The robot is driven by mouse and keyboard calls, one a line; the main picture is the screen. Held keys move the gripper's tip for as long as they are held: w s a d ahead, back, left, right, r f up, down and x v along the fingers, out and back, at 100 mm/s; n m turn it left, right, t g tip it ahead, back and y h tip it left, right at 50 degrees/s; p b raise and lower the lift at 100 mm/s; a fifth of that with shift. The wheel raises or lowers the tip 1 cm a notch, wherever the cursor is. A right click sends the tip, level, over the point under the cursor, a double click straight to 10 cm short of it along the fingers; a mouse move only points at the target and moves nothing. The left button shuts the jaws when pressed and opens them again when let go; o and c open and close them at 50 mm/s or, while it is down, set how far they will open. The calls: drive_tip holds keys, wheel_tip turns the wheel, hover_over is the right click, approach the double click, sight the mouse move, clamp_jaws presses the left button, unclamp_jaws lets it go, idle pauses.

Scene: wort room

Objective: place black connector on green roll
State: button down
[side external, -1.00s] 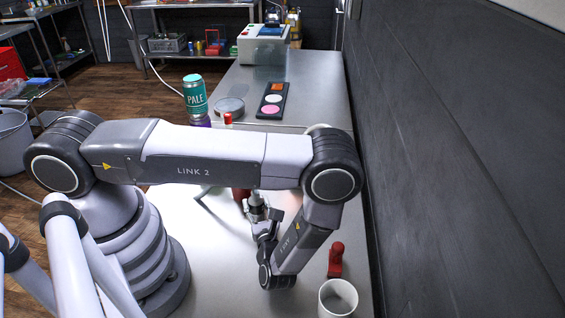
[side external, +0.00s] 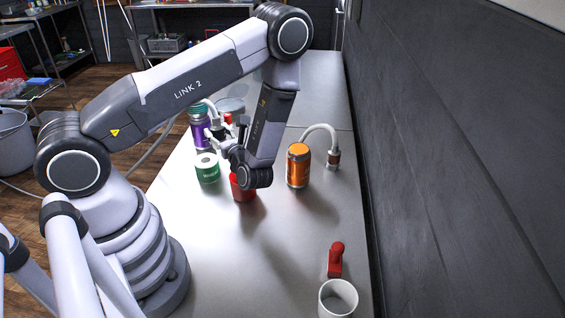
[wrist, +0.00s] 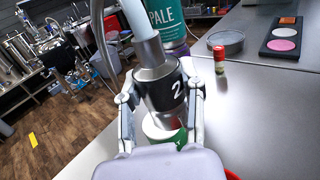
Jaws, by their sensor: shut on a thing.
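My gripper (wrist: 160,92) is shut on the black connector (wrist: 165,92), which has a black band marked "2" and silver metal ends. A white hose (wrist: 134,18) leads up from it. The green roll (wrist: 180,139), with a white top, shows below and behind the connector in the wrist view. In the side view the green roll (side external: 208,175) stands upright on the table, just left of and below my gripper (side external: 217,142). The connector is partly hidden there by my arm. I cannot tell whether it touches the roll.
A red cup (side external: 242,193) stands close right of the roll, and a purple can (side external: 199,132) behind it. The front middle is clear.

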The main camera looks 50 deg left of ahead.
drive_tip(key=n+g, duration=0.1)
drive_tip(key=g, duration=0.1)
hover_over(206, 160)
wheel_tip(206, 160, down, 3)
drive_tip(key=shift+r, duration=0.2)
drive_tip(key=shift+f, duration=2.15)
drive_tip(key=c, duration=0.6)
unclamp_jaws()
drive_tip(key=shift+f, duration=0.1)
drive_tip(key=shift+c, duration=0.2)
